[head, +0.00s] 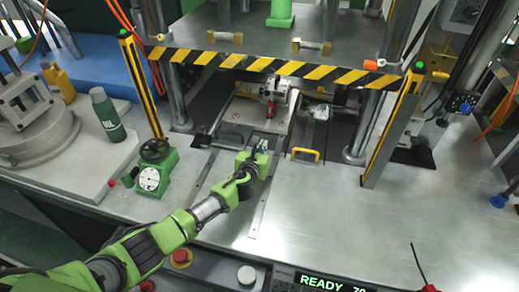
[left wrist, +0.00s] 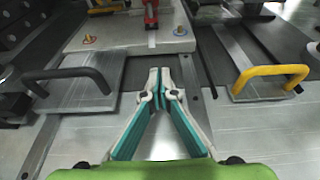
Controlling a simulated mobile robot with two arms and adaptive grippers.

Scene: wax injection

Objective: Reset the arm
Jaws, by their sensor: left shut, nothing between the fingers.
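My left arm (head: 205,210) is green and reaches in from the lower left over the metal table. My left gripper (head: 262,150) is over the table, in front of the press opening. In the left wrist view its fingertips (left wrist: 160,82) are together with nothing visible between them. My right gripper is not in either view.
A press with a striped yellow-black bar (head: 290,68) stands behind. A mould plate (head: 262,108) lies inside, with a black handle (left wrist: 70,78) and a yellow handle (left wrist: 270,74) near it. A gauge (head: 149,179) and green bottle (head: 106,113) stand left. The table's right side (head: 310,220) is clear.

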